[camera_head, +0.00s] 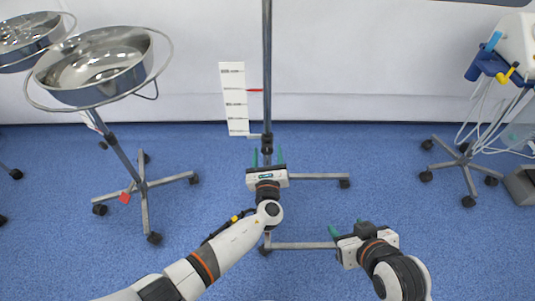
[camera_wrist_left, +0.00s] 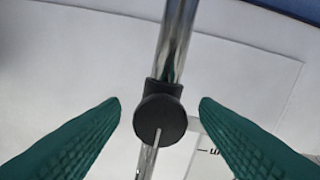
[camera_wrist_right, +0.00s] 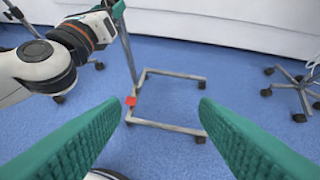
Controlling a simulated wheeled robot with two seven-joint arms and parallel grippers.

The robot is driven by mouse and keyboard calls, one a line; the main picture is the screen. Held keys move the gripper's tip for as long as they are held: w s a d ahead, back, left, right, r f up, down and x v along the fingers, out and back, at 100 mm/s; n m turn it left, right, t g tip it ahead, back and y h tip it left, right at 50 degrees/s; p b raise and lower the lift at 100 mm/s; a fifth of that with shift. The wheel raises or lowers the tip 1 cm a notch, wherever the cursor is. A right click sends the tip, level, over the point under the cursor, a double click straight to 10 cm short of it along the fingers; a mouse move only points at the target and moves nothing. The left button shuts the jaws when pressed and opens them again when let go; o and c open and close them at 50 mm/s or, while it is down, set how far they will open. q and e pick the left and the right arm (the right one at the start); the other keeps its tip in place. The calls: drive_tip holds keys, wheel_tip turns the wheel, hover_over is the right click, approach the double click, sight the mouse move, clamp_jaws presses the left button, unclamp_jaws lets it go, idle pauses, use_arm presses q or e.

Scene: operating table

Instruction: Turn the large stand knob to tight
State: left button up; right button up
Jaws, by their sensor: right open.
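The large stand knob (camera_wrist_left: 160,121) is a round black knob on a dark collar around the metal pole, seen in the left wrist view. In the head view the dark collar area (camera_head: 267,140) shows on the pole (camera_head: 267,60), just beyond my left gripper (camera_head: 267,157). My left gripper is open, with its green fingers on either side of the knob in the left wrist view (camera_wrist_left: 160,106) and gaps on both sides. My right gripper (camera_head: 345,230) is open and empty, low at the right of the stand; its fingers also show in the right wrist view (camera_wrist_right: 159,104).
A white scale card (camera_head: 234,98) with a red pointer (camera_head: 255,90) is beside the pole. The stand's base (camera_head: 318,177) spreads on the blue floor. Steel basins (camera_head: 95,65) on a wheeled stand are at the left. A wheeled device (camera_head: 503,60) is at the right.

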use_arm(q)
drive_tip(key=shift+s, duration=0.15)
drive_tip(key=s+p, duration=0.2)
drive_tip(key=s, duration=0.9)
drive_tip(key=shift+s+p, duration=0.3)
drive_tip(key=shift+s, duration=0.05)
use_arm(e)
drive_tip(key=s+d+f+g+h, duration=0.1)
drive_tip(key=s+d+f+g, duration=0.1)
drive_tip(key=s+g, duration=0.3)
drive_tip(key=s, duration=0.3)
drive_tip(key=shift+s+d+f+g, duration=0.3)
drive_tip(key=shift+s+d, duration=0.05)
drive_tip(key=shift+d, duration=0.05)
